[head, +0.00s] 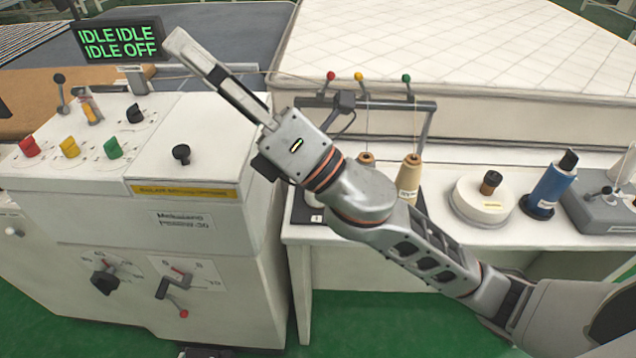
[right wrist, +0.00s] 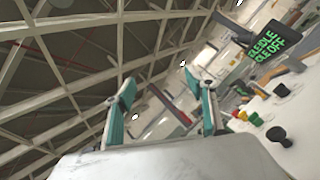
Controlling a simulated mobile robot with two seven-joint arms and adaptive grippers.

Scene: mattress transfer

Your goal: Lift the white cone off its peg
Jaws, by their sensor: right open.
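My right gripper (head: 198,62) is raised high above the left console, pointing up and left, near the display. In the right wrist view its two teal-lined fingers (right wrist: 165,92) stand apart with nothing between them. A thread stand (head: 424,134) is on the white table behind my right arm. A tan cone (head: 409,178) stands upright on it, and another tan cone (head: 366,160) shows only at its top. A small white patch (head: 308,191) beside my arm may be the white cone's lower part; the rest is hidden, so I cannot be sure. My left gripper is not in view.
The console (head: 187,222) has knobs and a display (head: 117,40) reading IDLE IDLE, IDLE OFF. A round white container (head: 481,205), a blue spool (head: 549,187) and a grey device (head: 605,208) stand at the right. A mattress (head: 470,50) lies behind the stand.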

